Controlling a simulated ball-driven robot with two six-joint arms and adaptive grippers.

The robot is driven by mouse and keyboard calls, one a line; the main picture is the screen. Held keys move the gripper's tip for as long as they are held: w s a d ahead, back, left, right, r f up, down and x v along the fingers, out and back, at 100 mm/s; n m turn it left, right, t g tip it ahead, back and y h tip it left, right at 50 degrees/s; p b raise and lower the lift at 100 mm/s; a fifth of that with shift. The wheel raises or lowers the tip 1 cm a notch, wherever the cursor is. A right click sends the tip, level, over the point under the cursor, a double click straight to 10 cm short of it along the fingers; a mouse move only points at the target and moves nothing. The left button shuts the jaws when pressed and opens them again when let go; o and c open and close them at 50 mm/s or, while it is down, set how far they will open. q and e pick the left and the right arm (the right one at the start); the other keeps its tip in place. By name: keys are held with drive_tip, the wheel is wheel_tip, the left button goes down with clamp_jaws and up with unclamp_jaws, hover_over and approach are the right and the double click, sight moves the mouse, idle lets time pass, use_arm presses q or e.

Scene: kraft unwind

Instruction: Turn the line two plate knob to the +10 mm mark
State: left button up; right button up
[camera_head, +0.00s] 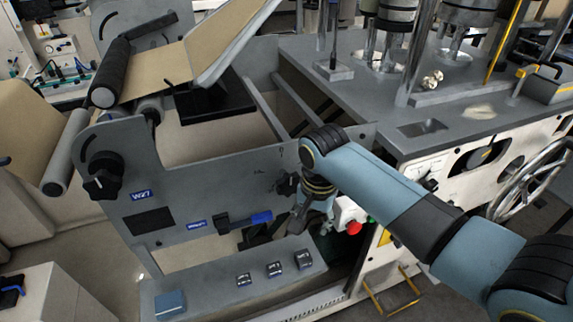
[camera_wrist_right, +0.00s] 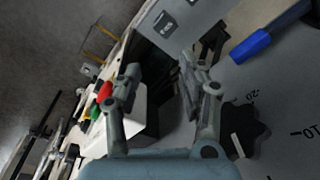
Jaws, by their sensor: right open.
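A dark lobed knob (camera_wrist_right: 250,132) shows at the lower right of the right wrist view, partly behind a finger. It sits on a grey plate (camera_wrist_right: 285,85) with tick marks and the numbers 20 and 10; signs are hard to read. A white mark shows by the knob. In the head view this dark knob (camera_head: 288,184) is on the grey side plate, just left of my right gripper (camera_head: 299,212). My right gripper, also in the right wrist view (camera_wrist_right: 160,68), is open and empty, with the knob beside it, outside the fingers. My left gripper is not in view.
Another black knob (camera_head: 103,176) is at the plate's left. A blue-ended handle (camera_head: 262,217) sticks out below the gripper's left side. A red button (camera_head: 354,227) on a white box is right of the gripper. A ledge (camera_head: 205,288) with small switches lies below. A handwheel (camera_head: 525,180) is at right.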

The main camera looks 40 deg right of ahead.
sight(290, 175)
drive_tip(key=w+r+m, duration=0.2)
drive_tip(key=w+r, duration=0.1)
drive_tip(key=r, duration=0.1)
drive_tip(key=w+r+m+p, duration=0.1)
drive_tip(key=w+r+m, duration=0.1)
drive_tip(key=r, duration=0.3)
drive_tip(key=w+r+m+p, duration=0.1)
drive_tip(key=w+r+m, duration=0.2)
drive_tip(key=r, duration=0.2)
drive_tip(key=shift+w+d+m+g+y, duration=0.15)
drive_tip(key=shift+w+m+g+y, duration=0.15)
drive_tip(key=shift+w+m+g, duration=0.1)
drive_tip(key=shift+w+m, duration=0.15)
drive_tip(key=shift+m, duration=0.15)
drive_tip(key=shift+f, duration=0.4)
wheel_tip(290, 175, down, 10)
drive_tip(key=shift+r, duration=0.15)
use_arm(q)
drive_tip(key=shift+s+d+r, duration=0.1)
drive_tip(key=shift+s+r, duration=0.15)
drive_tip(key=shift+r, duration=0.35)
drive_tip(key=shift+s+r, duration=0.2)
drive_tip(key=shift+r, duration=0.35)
use_arm(e)
clamp_jaws()
